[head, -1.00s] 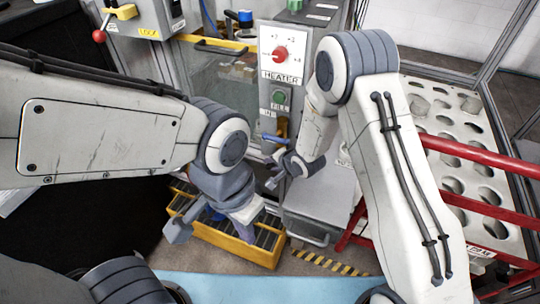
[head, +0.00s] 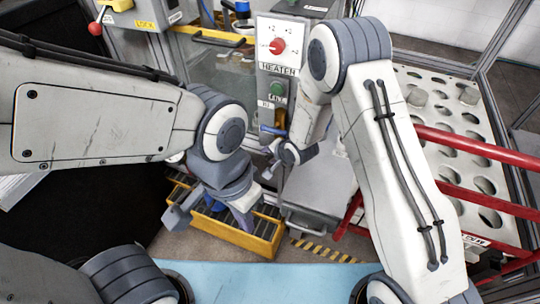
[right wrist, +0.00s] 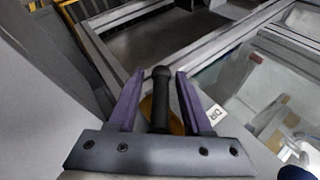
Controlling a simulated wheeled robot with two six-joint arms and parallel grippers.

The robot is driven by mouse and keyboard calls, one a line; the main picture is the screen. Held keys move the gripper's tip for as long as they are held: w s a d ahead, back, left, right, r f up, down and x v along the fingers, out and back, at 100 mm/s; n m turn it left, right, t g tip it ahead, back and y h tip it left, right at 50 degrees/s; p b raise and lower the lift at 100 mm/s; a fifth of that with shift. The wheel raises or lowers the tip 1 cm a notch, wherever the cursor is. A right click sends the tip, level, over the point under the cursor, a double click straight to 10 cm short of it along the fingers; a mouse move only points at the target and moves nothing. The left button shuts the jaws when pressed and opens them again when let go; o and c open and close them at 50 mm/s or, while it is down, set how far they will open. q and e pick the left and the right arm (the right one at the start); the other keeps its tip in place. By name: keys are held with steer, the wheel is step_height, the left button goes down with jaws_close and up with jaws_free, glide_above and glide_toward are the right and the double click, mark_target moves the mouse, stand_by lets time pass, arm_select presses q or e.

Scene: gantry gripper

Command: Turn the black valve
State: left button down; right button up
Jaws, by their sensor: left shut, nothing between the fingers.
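A black handle (right wrist: 161,97), which looks like the black valve, stands up between the fingers of my right gripper (right wrist: 158,92) in the right wrist view. The fingers are apart, one on each side, with a gap at least on the left; firm contact does not show. In the head view my right gripper (head: 273,152) is below the heater panel, and I cannot make out the black handle there. A blue lever (head: 272,130) shows just above the gripper. My left gripper (head: 243,222) is shut and empty over the yellow-edged tray.
The heater panel (head: 262,28) carries a red knob (head: 277,46) and a green button (head: 277,89). The yellow-edged tray (head: 262,250) lies under my left gripper. Red rails (head: 480,150) and a rack with round holes (head: 478,125) stand on the right.

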steer(key=p+v, duration=0.1)
steer(key=v, duration=0.9)
steer(key=shift+r+p, duration=0.2)
steer(key=shift+p, duration=0.1)
steer(key=shift+s, duration=0.15)
stand_by(6.5)
